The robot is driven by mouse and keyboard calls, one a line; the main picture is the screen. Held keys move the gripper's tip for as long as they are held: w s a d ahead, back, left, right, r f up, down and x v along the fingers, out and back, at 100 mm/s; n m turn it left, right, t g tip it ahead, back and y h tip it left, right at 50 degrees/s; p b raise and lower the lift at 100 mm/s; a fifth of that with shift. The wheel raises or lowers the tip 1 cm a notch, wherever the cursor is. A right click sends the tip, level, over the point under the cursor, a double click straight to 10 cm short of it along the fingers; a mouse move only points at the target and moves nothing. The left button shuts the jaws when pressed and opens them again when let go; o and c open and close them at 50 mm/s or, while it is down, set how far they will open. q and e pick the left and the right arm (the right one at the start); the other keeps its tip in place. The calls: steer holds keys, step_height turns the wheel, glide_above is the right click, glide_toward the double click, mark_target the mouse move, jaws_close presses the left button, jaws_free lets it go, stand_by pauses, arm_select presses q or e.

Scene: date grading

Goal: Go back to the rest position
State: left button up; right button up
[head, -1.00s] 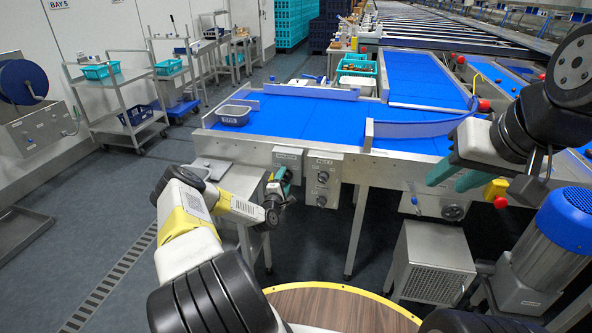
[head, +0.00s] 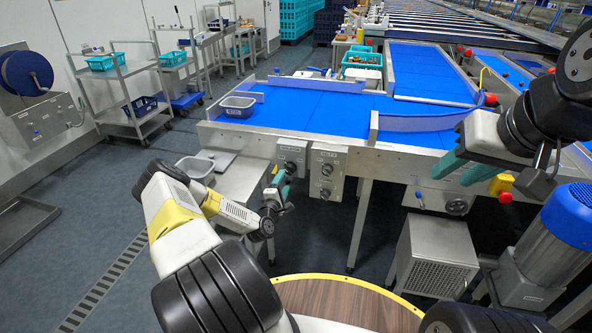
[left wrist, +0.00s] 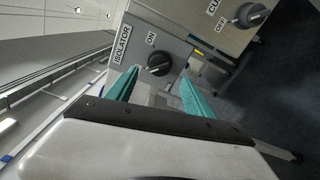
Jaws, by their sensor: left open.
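My left gripper (head: 281,184) has teal fingers and is low in front of the conveyor's front edge, beside the grey control boxes. In the left wrist view its two teal fingers (left wrist: 157,95) are spread apart with nothing between them. Beyond them is the isolator box (left wrist: 150,52) with a dark knob at ON. The same isolator box shows in the head view (head: 292,154), just above and right of the gripper. My right gripper (head: 462,170) is at the right, before the conveyor's front edge; its teal fingers look apart and empty.
The blue conveyor (head: 315,112) carries a grey tray (head: 237,106) at its left end. Another grey tray (head: 196,167) stands on the low steel side table (head: 240,180). A blue motor (head: 570,215) and a vented steel box (head: 436,255) stand at right.

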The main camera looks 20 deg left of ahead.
arm_select(q)
steer(key=w+d+r+m+g+h, duration=0.2)
steer(key=d+r+m+g+h, duration=0.3)
steer(key=r+m, duration=0.7)
steer(key=s+d+r+m+g+y, duration=0.2)
steer(key=s+r, duration=0.2)
steer(key=r, duration=0.4)
steer(key=s+d+r+m+g+y, duration=0.1)
steer(key=s+d+r+m+g, duration=0.1)
steer(key=s+r, duration=0.45)
steer(key=s+d+r+m+g+y, duration=0.1)
steer(key=s+r+m, duration=0.1)
steer(key=s+r, duration=1)
steer(key=s+d+r+m+g, duration=0.1)
steer(key=s, duration=0.8)
steer(key=s+d+r+m+h, duration=0.1)
steer(key=s+d+r+m, duration=0.1)
steer(key=s, duration=0.8)
steer(key=shift+d+r+g, duration=0.2)
steer(key=shift+d+g, duration=0.1)
steer(key=shift+g, duration=0.1)
